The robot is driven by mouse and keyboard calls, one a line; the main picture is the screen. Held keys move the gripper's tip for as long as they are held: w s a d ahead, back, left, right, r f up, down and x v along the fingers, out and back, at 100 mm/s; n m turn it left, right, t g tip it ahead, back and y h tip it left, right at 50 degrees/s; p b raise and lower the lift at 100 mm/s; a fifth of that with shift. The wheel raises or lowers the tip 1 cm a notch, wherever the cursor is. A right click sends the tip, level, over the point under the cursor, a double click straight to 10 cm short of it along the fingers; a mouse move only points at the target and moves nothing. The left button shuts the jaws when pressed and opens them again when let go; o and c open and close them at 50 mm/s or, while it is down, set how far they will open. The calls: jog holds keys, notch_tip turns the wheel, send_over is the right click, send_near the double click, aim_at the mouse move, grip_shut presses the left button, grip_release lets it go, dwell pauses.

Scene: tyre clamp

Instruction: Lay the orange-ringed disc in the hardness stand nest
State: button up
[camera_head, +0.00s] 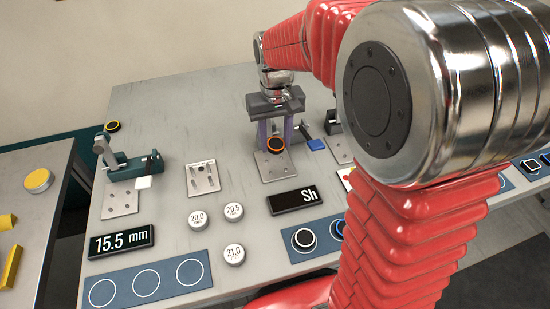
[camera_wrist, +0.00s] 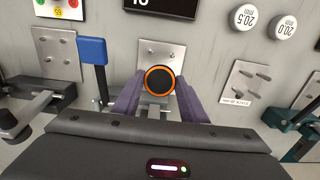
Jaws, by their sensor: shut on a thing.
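The orange-ringed disc (camera_head: 276,145), black with an orange rim, is held between the purple fingers of my gripper (camera_head: 275,137). In the wrist view the disc (camera_wrist: 157,80) sits between the fingertips (camera_wrist: 158,92) with its face showing. The metal plate (camera_head: 275,169) behind the "Sh" display (camera_head: 293,200) appears to belong to the hardness stand. The disc is over the far part of this plate, which also shows in the wrist view (camera_wrist: 160,51). The nest is hidden behind the disc and gripper, and I cannot tell whether the disc touches it.
A blue-tipped lever (camera_wrist: 92,52) stands close beside one finger. White round weights (camera_head: 233,254) and a blue mat (camera_head: 150,283) lie in front. A "15.5 mm" display (camera_head: 121,242) stands front left.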

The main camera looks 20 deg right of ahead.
aim_at(275, 166)
jog(key=shift+f, duration=1.1)
jog(key=shift+f, duration=2.35)
jog(key=shift+f, duration=0.1)
jog(key=o, duration=1.1)
notch_tip(275, 166, up, 14)
jog(key=shift+a+f, duration=0.15)
jog(key=shift+s, duration=0.2)
